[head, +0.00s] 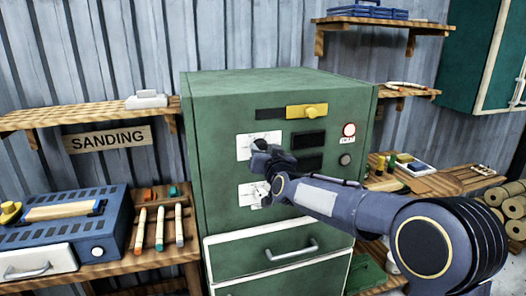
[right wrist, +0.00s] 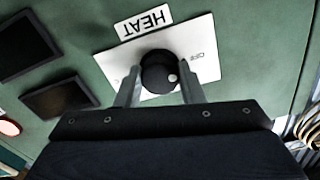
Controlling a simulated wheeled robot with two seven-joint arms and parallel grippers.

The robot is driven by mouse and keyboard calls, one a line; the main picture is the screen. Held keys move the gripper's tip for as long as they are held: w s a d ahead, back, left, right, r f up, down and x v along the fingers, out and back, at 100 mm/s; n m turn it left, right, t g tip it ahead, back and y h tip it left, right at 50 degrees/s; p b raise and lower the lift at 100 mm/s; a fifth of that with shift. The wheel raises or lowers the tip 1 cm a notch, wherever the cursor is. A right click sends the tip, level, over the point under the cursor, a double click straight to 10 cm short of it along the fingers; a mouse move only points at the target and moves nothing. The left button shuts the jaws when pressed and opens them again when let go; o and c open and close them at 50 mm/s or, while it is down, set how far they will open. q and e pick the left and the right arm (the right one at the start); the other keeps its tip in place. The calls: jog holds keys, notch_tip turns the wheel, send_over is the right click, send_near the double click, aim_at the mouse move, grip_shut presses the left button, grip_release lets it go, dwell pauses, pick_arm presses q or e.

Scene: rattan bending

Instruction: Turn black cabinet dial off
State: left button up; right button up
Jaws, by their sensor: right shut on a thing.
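The green cabinet (head: 345,100) stands in the middle of the head view. Its front has an upper white dial plate (head: 243,147) and a lower white dial plate (head: 248,195). My right gripper (head: 260,152) is at the upper plate and covers most of its dial there. In the right wrist view, the round black dial (right wrist: 157,72) sits on a white plate marked OFF, beside a HEAT label (right wrist: 145,22). My right gripper's two fingers lie on either side of the dial, shut on it. A pale dot on the dial faces the right finger. My left gripper is not in view.
Dark panels (head: 308,139) and a red-ringed round sign (head: 348,130) are right of the dials. A yellow handle (head: 307,111) is above, and drawers (head: 280,248) are below. A shelf with a blue toolbox (head: 75,237) stands at left; another cluttered shelf is at right.

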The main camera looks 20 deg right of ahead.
jog(key=shift+f, duration=0.15)
jog(key=o, duration=1)
jog(key=shift+s, duration=0.1)
jog(key=s+b, duration=0.1)
jog(key=s, duration=0.6)
jog(key=shift+s, duration=0.35)
jog(key=shift+d, duration=0.15)
jog(key=s+f+g+y, duration=0.1)
jog(key=s+f+g, duration=0.3)
jog(key=s, duration=0.8)
jog(key=s+f+g+y, duration=0.1)
jog(key=s+f+g, duration=0.3)
jog(key=s+f, duration=0.5)
jog(key=s+f+g+y, duration=0.1)
jog(key=s+f+g, duration=0.3)
jog(key=s, duration=1.2)
notch_tip(320, 180, down, 3)
jog(key=shift+s+d+f+n, duration=0.2)
jog(key=shift+s+n, duration=0.1)
jog(key=shift+s, duration=0.05)
